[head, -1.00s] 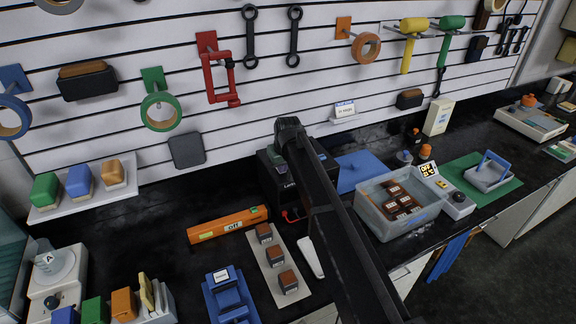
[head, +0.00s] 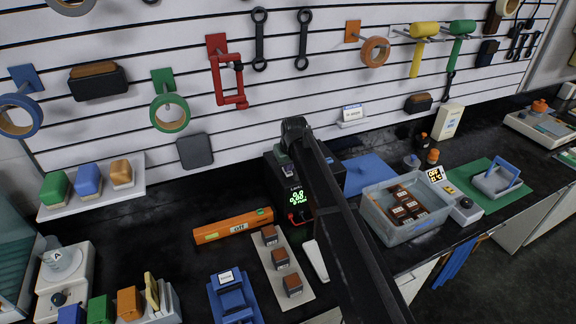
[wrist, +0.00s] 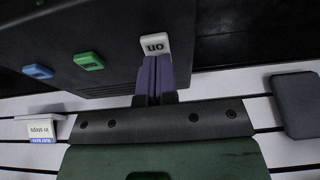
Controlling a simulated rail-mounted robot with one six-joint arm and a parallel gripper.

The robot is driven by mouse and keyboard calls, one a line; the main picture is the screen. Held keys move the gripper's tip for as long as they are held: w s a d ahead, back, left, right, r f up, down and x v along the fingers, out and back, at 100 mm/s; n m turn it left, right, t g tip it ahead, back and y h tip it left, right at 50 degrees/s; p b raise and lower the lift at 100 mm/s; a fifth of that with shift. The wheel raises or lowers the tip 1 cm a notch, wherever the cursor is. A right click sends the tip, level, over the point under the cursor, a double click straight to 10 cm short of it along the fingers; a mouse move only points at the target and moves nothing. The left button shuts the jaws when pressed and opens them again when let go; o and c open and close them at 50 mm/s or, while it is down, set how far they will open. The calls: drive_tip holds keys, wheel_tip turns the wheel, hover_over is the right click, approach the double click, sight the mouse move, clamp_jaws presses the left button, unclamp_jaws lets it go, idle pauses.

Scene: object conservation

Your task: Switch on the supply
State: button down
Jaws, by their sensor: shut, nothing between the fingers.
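The supply (head: 275,188) is a black box standing on the bench against the slatted wall. Its front display (head: 297,197) is lit with green digits, and my arm crosses in front of its right side. In the wrist view, upside down, its black body (wrist: 75,35) carries a white button marked "on" (wrist: 155,43), a green button (wrist: 89,61) and a blue button (wrist: 38,71). My gripper (wrist: 154,64) is shut and empty, its purple fingertips at the edge of the white button. I cannot tell whether they press it.
An orange bar (head: 233,226), a pale strip (head: 278,270) with several brown blocks and a blue fixture (head: 232,299) lie in front of the supply. A clear tub (head: 378,222) stands to the right. Tools hang on the wall above.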

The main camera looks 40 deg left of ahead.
drive_tip(key=p+v, duration=0.3)
drive_tip(key=a+p+v, duration=0.1)
drive_tip(key=p+v, duration=0.1)
drive_tip(key=shift+w+d+r, duration=0.1)
drive_tip(key=shift+w+r, duration=0.1)
drive_tip(key=shift+r, duration=0.05)
drive_tip(key=s+d+r+p, duration=0.2)
drive_tip(key=d+r+p, duration=0.2)
drive_tip(key=r+p, duration=0.3)
drive_tip(key=shift+r+p, duration=0.25)
drive_tip(key=shift+p, duration=0.1)
